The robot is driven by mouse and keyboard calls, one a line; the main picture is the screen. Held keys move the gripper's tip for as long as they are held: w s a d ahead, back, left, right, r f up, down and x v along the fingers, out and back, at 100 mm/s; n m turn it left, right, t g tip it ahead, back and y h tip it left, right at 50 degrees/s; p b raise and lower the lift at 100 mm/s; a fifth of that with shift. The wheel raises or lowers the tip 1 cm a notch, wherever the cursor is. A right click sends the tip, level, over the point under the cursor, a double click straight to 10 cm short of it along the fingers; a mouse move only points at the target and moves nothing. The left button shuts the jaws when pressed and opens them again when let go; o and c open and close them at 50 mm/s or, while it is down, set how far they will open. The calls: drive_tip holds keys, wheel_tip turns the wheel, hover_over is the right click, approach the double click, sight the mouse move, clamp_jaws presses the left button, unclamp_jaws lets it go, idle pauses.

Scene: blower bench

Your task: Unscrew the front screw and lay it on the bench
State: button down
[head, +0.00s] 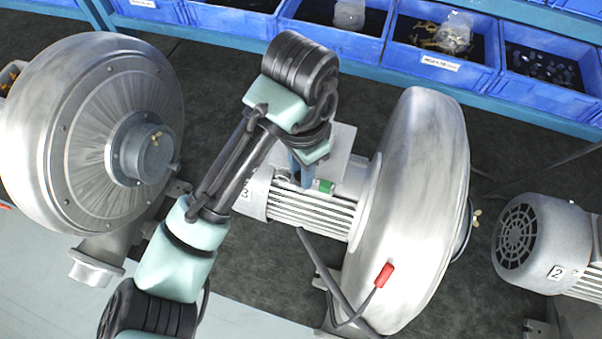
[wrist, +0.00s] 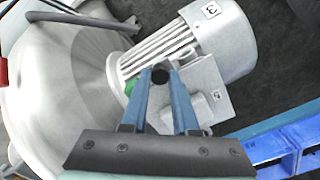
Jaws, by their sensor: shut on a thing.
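My gripper (head: 303,183) reaches down over the motor numbered 3 (head: 300,214), beside the green part (head: 325,187) on its terminal box (head: 340,143). In the wrist view its two blue fingers (wrist: 160,80) are closed around a small dark round thing, which looks like the screw (wrist: 160,76). Whether the screw is still seated in the box or free of it cannot be told. The grey box (wrist: 205,112) is partly hidden behind the fingers. The green part (wrist: 130,87) shows just left of the fingertips. In the head view the screw is hidden by the gripper.
The large blower housing (head: 410,210) stands right of the motor, with a red-handled cable (head: 384,276) on it. Another blower (head: 95,130) is at left and a motor numbered 2 (head: 540,240) at right. Blue bins (head: 440,65) line the back. Dark bench surface (head: 215,85) lies bare behind the motor.

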drive_tip(key=n, duration=0.8)
drive_tip(key=shift+n, duration=0.3)
drive_tip(key=c, duration=1)
unclamp_jaws()
drive_tip(key=shift+o, duration=0.2)
